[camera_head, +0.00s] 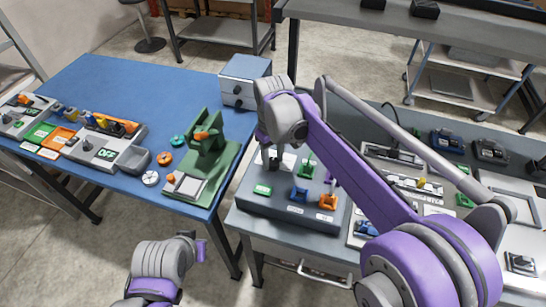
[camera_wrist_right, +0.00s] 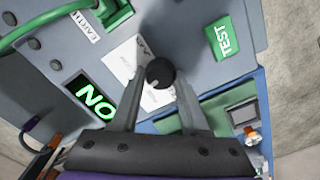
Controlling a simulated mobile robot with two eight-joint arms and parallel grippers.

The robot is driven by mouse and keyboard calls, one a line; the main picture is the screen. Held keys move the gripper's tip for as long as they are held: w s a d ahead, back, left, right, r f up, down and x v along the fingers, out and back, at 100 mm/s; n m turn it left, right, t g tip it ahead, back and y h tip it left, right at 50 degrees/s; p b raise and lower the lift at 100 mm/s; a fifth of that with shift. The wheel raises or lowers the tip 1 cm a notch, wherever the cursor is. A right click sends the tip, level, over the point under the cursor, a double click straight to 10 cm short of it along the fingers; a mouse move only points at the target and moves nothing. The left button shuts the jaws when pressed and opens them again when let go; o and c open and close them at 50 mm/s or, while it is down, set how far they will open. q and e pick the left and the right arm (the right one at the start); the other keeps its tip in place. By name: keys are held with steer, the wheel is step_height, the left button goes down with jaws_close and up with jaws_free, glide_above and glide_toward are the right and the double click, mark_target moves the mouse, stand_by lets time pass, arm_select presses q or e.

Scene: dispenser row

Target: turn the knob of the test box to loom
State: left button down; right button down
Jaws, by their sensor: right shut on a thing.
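The test box (camera_head: 290,209) is a grey box on the right-hand bench, with a green TEST label (camera_wrist_right: 222,41) in the right wrist view. Its round black knob (camera_wrist_right: 160,73) stands on a white printed plate (camera_wrist_right: 124,63); a small pale mark shows on the knob's lower-left part. The plate's print is too small to read. A lit display (camera_wrist_right: 94,103) shows bright green letters. My right gripper (camera_wrist_right: 158,78) is shut on the knob, a finger on each side. My left gripper (camera_head: 201,249) is at lower left in the head view, apart from the box; its jaws are unclear.
Blue (camera_head: 299,195) and orange (camera_head: 328,201) connectors and a green lead (camera_head: 308,168) stand on the box near my right arm. A blue table (camera_head: 110,75) on the left carries a green press-like fixture (camera_head: 207,158) and a drawer unit (camera_head: 244,80).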

mark_target(273, 161)
steer(key=m, duration=0.5)
steer(key=shift+m, duration=0.3)
steer(key=m, duration=0.4)
steer(key=shift+m, duration=0.4)
steer(key=shift+c, duration=2)
jaws_free()
steer(key=shift+r, duration=0.1)
step_height(273, 161, up, 11)
steer(key=shift+p, duration=0.35)
